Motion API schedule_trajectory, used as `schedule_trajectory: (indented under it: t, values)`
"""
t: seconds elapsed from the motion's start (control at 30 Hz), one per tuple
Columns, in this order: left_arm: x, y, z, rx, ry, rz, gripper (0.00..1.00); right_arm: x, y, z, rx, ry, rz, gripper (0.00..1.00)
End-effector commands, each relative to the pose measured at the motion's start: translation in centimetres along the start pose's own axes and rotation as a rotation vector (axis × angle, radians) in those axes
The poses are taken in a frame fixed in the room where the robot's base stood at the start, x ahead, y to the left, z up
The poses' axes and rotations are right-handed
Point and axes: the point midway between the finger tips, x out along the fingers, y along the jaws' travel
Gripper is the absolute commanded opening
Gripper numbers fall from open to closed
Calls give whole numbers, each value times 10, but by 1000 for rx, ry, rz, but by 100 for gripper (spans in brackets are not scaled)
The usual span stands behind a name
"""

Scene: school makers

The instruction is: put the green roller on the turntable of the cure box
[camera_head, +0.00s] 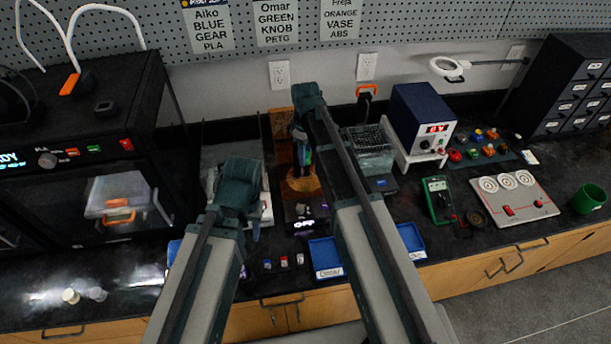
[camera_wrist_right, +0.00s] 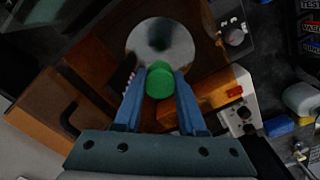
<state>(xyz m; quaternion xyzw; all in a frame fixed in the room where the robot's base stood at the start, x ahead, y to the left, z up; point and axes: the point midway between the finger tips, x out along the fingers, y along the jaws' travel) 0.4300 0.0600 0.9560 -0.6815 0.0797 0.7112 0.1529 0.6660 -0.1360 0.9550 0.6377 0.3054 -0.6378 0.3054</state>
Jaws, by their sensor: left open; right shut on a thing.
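The green roller (camera_wrist_right: 160,82) sits between the two blue fingers of my right gripper (camera_wrist_right: 160,74), which is shut on it. In the wrist view the turntable (camera_wrist_right: 146,32), a round silvery disc, lies just beyond the roller. I cannot tell whether they touch. In the head view my right gripper (camera_head: 303,158) is inside the cure box (camera_head: 299,213), above the orange-lit turntable (camera_head: 303,188). My right arm hides part of the box, whose front display seems to read OFF. My left gripper (camera_head: 236,207) is open, left of the cure box.
A dark printer (camera_head: 90,150) stands at the left. Blue trays (camera_head: 325,257) lie along the counter's front edge. A power supply (camera_head: 421,120), a green multimeter (camera_head: 438,200), a panel with dials (camera_head: 515,200) and a green cup (camera_head: 588,199) are to the right.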

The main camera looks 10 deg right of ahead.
Motion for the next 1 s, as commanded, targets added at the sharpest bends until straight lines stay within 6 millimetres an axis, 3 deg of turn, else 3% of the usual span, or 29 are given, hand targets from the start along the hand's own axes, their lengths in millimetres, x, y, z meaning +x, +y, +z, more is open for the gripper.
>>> schedule_trajectory:
  t: [0.03, 0.2, 0.47, 0.77, 1.0]
  values:
    - [17, 2, -1, 0, 0, 0, 42, 17, 0, 0, 0, 0, 0, 0]
    - [37, 4, -2, 0, 0, 0, 42, 37, 0, 0, 0, 0, 0, 0]
    - [40, 4, -2, 0, 0, 0, 42, 40, 0, 0, 0, 0, 0, 0]
    - [74, 7, -4, 0, 0, 0, 42, 74, 0, 0, 0, 0, 0, 0]
    - [72, 7, -4, 0, 0, 0, 42, 73, 0, 0, 0, 0, 0, 0]
